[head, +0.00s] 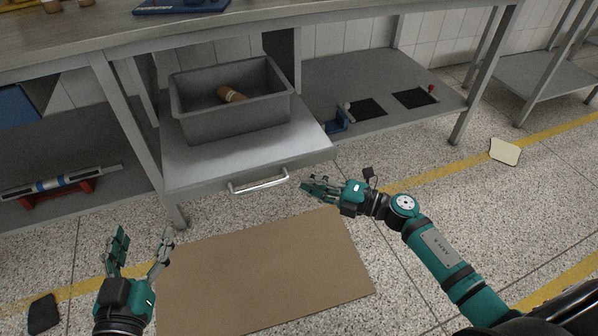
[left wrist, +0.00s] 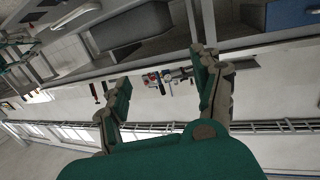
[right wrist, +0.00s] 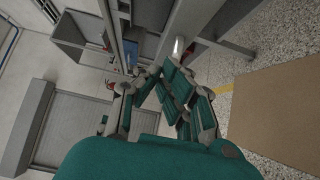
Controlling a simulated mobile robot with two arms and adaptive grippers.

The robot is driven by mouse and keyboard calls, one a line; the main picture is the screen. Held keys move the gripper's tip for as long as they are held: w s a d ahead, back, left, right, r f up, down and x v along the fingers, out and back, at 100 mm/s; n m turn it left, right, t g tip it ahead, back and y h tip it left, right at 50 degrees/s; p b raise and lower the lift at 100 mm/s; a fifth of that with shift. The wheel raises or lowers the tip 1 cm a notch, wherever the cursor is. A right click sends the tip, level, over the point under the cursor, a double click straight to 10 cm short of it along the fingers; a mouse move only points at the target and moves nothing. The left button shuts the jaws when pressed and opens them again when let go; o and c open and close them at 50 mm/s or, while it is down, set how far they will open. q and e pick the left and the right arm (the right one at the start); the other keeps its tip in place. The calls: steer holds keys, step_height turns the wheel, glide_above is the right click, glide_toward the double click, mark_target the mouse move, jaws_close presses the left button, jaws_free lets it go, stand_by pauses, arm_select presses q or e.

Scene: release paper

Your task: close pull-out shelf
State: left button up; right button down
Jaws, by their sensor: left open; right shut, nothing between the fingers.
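The pull-out shelf (head: 205,170) is a grey metal tray slid out from under the workbench, with a silver bar handle (head: 259,183) on its front edge. A grey bin (head: 235,119) with a brown cylindrical object (head: 231,94) inside stands on it. My right gripper (head: 306,187) is shut and empty, just right of the handle and below the shelf's front right corner. My left gripper (head: 143,240) is open and empty, low at the left, apart from the shelf.
A brown mat (head: 265,270) lies on the floor in front of the shelf. A bench leg (head: 128,110) stands left of the shelf. A lower shelf (head: 370,85) with small items is to the right. A dark object (head: 43,313) and a pale plate (head: 505,151) lie on the floor.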

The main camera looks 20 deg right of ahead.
mark_target(282, 164)
arm_select(q)
step_height(282, 164, up, 6)
steer(key=t+h+b, duration=0.1)
steer(key=t, duration=0.3)
steer(key=shift+s+d+r, duration=0.2)
steer(key=shift+d+r, duration=0.05)
steer(key=shift+d, duration=0.15)
arm_select(e)
steer(key=shift+w+a, duration=0.25)
steer(key=shift+w, duration=0.6)
steer(key=shift+w+a, duration=0.2)
steer(key=shift+w, duration=0.7)
steer(key=shift+w+a, duration=0.25)
steer(key=shift+w, duration=0.6)
steer(key=shift+w, duration=0.1)
